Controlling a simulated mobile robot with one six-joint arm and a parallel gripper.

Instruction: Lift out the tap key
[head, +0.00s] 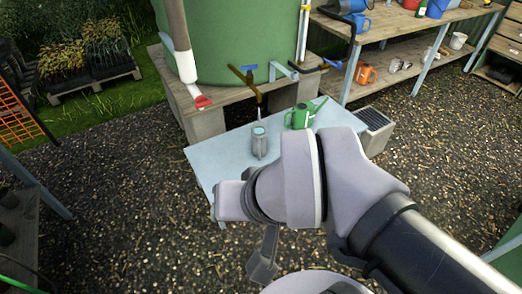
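A grey canister (259,146) with a pale blue top stands upright on the pale blue table (212,158). A thin brownish stem (259,98) shows just above it, below a brass tap on the tank; I cannot tell whether this is the tap key or part of the tap. No other tap key is clear to see. My arm crosses from the lower right, and its wrist covers the table's near part. A dark grey part at its end, probably my gripper (263,262), hangs below the wrist, nearer than the canister. Its fingertips are not clear, nor whether it holds anything.
A green watering can (304,115) stands right of the canister. Behind is a green tank (230,40) on a plank stand (178,85), with a white pipe (183,62) at left. Wooden shelves (410,50) stand at the upper right. Gravel left of the table is clear.

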